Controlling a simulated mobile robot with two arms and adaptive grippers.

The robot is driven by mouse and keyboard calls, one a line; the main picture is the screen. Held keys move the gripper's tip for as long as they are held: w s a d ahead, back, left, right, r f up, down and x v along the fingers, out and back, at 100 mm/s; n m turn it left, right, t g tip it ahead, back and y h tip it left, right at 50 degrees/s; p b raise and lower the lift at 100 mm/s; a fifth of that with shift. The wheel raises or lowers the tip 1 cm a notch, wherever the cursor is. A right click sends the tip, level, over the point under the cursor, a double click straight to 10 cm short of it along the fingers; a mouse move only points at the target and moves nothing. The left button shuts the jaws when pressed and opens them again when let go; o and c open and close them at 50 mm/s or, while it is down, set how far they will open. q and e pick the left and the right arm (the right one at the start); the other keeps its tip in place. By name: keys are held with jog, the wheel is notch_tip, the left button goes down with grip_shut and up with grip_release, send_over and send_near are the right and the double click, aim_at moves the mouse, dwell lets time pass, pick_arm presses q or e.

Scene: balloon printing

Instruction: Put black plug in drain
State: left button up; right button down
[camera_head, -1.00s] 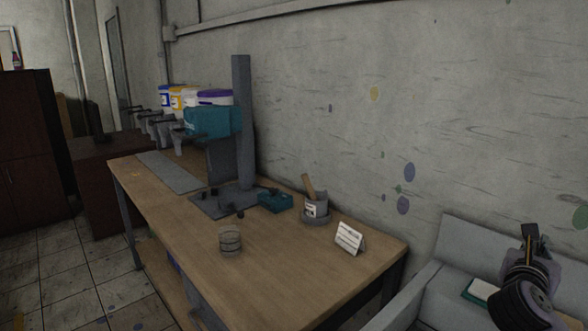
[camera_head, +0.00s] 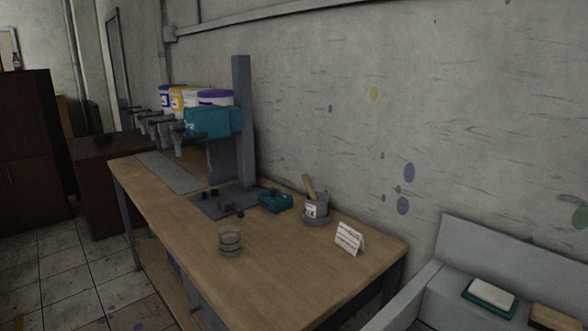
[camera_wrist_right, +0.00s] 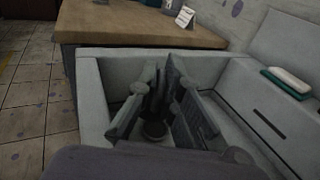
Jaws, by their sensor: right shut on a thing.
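My right gripper (camera_wrist_right: 160,92) shows in the right wrist view, over the basin of the grey sink (camera_wrist_right: 90,100). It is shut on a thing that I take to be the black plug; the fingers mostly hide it. A dark round shape (camera_wrist_right: 155,130) shows low between the fingers; I cannot tell whether it is the drain or the plug. The grey sink (camera_head: 415,285) also shows at the lower right of the head view, where its basin is mostly out of frame. My left gripper is not in view.
A wooden table (camera_head: 285,285) stands left of the sink. It bears a clear glass (camera_head: 230,241), a small white sign (camera_head: 349,238) and a pot (camera_head: 316,210). A teal dish with white soap (camera_head: 490,294) lies on the sink's ledge. The wall stands behind.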

jog(key=a+m+h, duration=0.1)
jog(key=s+a+m+h, duration=0.1)
jog(key=h, duration=0.1)
jog(key=r+m+h, duration=0.1)
jog(key=shift+s+a+r+t+h, duration=0.1)
jog(key=shift+s+a+t+h, duration=0.2)
jog(key=shift+a+h, duration=0.1)
dwell(0.4)
